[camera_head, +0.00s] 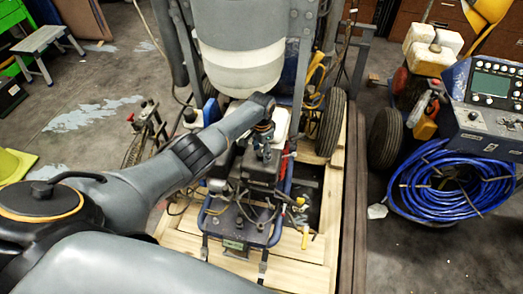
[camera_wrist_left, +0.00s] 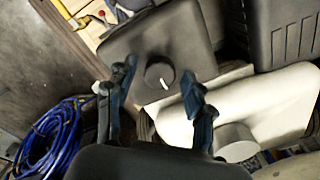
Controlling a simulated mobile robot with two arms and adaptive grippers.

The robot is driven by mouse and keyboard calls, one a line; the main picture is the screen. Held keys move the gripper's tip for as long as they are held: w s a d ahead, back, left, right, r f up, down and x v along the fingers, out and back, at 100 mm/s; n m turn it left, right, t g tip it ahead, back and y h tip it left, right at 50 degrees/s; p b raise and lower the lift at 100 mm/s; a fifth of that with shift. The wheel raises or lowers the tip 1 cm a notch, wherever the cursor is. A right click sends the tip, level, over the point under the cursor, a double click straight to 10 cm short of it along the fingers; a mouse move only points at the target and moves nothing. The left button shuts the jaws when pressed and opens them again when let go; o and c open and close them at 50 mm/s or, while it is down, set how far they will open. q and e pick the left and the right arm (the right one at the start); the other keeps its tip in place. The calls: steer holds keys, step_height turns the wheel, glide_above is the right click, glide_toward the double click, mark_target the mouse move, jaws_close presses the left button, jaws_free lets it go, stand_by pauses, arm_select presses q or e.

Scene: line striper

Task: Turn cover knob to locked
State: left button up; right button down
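The black cover (camera_wrist_left: 195,28) has a round black knob (camera_wrist_left: 158,76) with a short white mark on its face. The mark points down and slightly right in the left wrist view. My left gripper (camera_wrist_left: 163,78) is open, with one dark blue finger on each side of the knob in that picture. There are visible gaps between fingers and knob; I cannot tell how far the tips are from the cover. In the head view my left gripper (camera_head: 263,152) is over the dark cover (camera_head: 259,172) on the machine. The knob cannot be made out there. My right gripper is not in view.
A white box-like part with a grey round cap (camera_wrist_left: 236,141) is beside the cover. A blue tubular frame (camera_head: 240,240) and several cables surround the engine on a wooden pallet (camera_head: 318,248). A blue hose coil (camera_head: 450,185) and control panel (camera_head: 492,85) stand at right.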

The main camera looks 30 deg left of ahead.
mark_target(262, 153)
arm_select(q)
step_height(262, 153, up, 12)
stand_by(0.7)
stand_by(0.4)
